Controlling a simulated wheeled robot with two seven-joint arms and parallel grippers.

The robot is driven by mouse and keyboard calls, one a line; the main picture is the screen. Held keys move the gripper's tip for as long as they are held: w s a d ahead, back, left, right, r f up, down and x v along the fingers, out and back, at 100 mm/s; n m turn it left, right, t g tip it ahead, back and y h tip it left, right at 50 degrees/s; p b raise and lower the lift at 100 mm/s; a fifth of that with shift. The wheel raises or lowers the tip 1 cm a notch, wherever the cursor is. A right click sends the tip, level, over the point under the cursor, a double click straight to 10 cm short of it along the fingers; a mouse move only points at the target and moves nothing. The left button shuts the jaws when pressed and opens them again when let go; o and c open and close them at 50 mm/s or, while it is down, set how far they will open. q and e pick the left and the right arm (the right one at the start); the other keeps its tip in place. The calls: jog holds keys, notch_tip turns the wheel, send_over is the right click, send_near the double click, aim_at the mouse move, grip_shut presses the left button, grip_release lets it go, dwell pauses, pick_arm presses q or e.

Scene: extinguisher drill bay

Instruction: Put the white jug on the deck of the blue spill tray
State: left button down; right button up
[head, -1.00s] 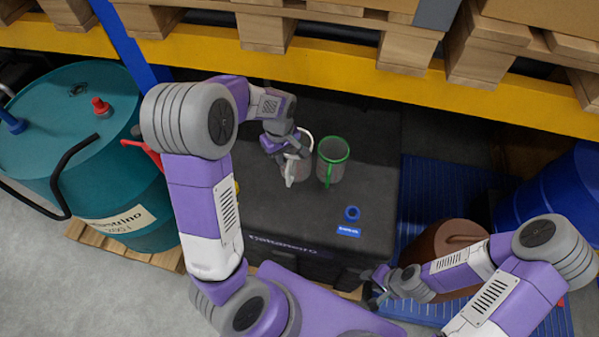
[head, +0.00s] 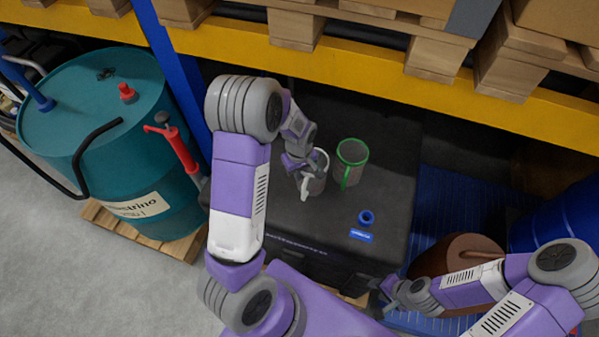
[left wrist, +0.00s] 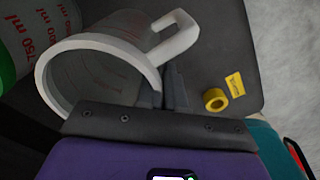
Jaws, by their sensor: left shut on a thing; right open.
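The white jug (head: 315,184), a clear measuring jug with white rim and handle, is over the black case's top. My left gripper (head: 303,170) is shut on it. In the left wrist view the jug (left wrist: 100,62) shows its open mouth, with my left fingers (left wrist: 172,90) beside the handle; I cannot tell if its base touches the case. The blue spill tray (head: 448,190) lies right of the case, its ribbed deck partly hidden by a brown container and my right arm. My right gripper (head: 382,292) is open and empty near the case's front right corner.
A green-rimmed jug (head: 351,165) stands close right of the white one. A blue ring (head: 366,218) and blue label lie on the black case (head: 300,225). The brown container (head: 430,262) and a blue drum (head: 545,225) crowd the tray. A yellow shelf beam (head: 400,95) crosses behind.

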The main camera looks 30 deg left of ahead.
pick_arm(q)
jog(key=c, duration=1.7)
grip_release()
jog(key=shift+f, duration=0.2)
jog(key=o, duration=0.4)
jog(key=shift+o, duration=0.2)
jog(key=shift+r, duration=0.1)
